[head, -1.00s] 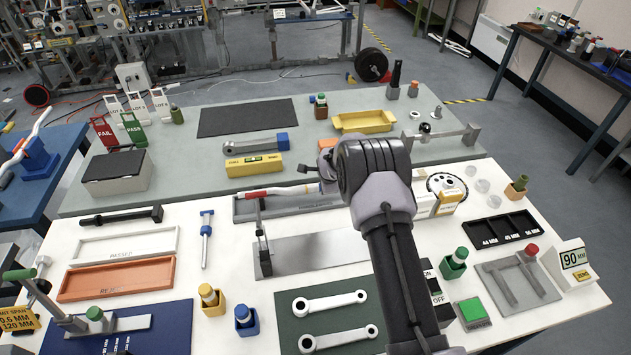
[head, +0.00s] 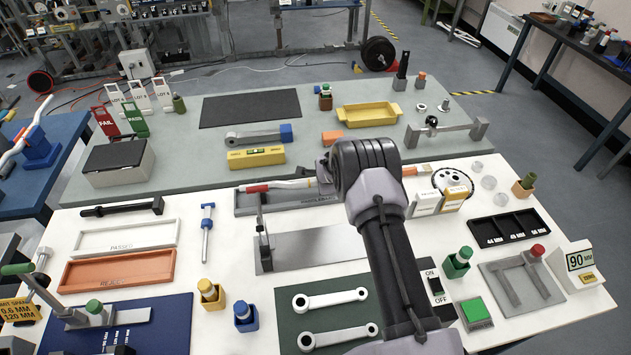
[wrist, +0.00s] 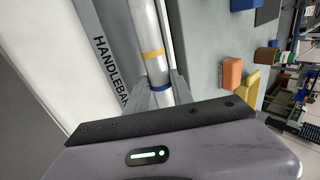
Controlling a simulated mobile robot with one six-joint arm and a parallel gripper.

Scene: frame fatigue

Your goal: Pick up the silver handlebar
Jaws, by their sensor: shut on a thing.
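The silver handlebar (head: 288,184) shows in the head view as a pale tube with a red part near its left end. It runs along the back of a grey tray (head: 278,206), and my arm hides its middle. In the wrist view the handlebar (wrist: 146,38) is a silver tube with a yellow band and a blue band. My gripper (wrist: 161,88) is shut on it by the blue band. The tray's HANDLEBAR label (wrist: 110,70) lies just left of the tube. I cannot tell whether the tube touches the tray.
A yellow level (head: 256,156) and a wrench-like arm with a blue end (head: 258,136) lie behind the tray. A metal plate with an upright (head: 315,246) is in front.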

